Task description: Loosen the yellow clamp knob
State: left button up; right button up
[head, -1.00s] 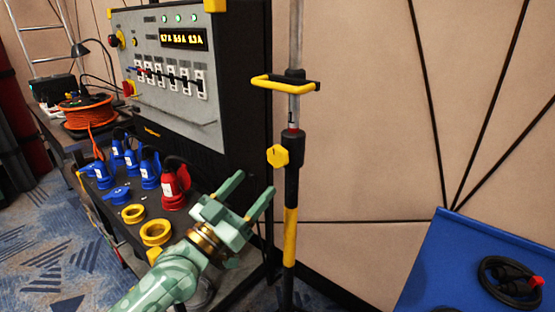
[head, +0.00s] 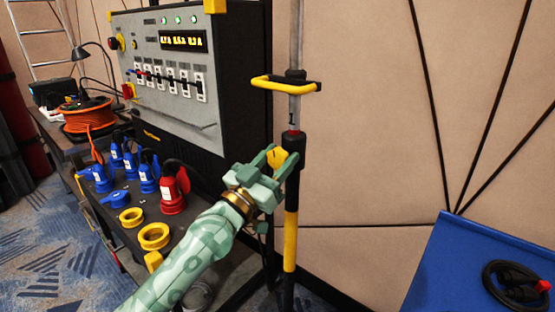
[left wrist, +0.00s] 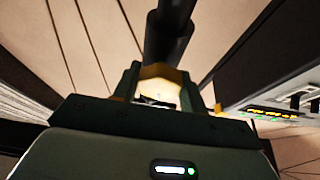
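The yellow clamp knob (head: 276,157) sits on the left side of the black collar of an upright stand pole. My left gripper (head: 281,156) is at the knob, one finger on each side of it. Its fingers partly hide the knob in the head view. In the left wrist view the knob (left wrist: 160,74) fills the gap between the fingers, and the gripper looks shut on it. The dark pole (left wrist: 168,35) rises behind it. My right gripper is in neither view.
A yellow handle (head: 285,83) juts from the pole above the knob. A black power cabinet (head: 235,85) stands close behind, left of the pole. Blue and red plugs (head: 172,190) and yellow rings (head: 154,236) are on the lower left bench. A blue surface (head: 440,265) holds a coiled cable at right.

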pick_arm(q)
jog(key=shift+r+p, duration=0.15)
jog(key=shift+p, duration=0.15)
jog(key=shift+s+r+n+t+y+p, duration=0.1)
jog(key=shift+r+n+t+y+p, duration=0.25)
jog(key=shift+n+p, duration=0.55)
jog(key=n+y+p, duration=0.1)
jog(key=n+p, duration=0.1)
jog(key=n+t+y+p, duration=0.1)
jog(key=n+p, duration=0.1)
jog(key=n, duration=0.1)
jog(key=shift+y, duration=0.35)
jog(key=shift+f+n, duration=0.2)
jog(key=shift+n, duration=0.3)
jog(key=shift+f+n+t+y, duration=0.25)
jog(key=shift+f+n+y, duration=0.05)
jog(key=shift+f+y, duration=0.1)
jog(key=o, duration=1)
jog(key=shift+r, duration=0.1)
jog(key=shift+c, duration=0.2)
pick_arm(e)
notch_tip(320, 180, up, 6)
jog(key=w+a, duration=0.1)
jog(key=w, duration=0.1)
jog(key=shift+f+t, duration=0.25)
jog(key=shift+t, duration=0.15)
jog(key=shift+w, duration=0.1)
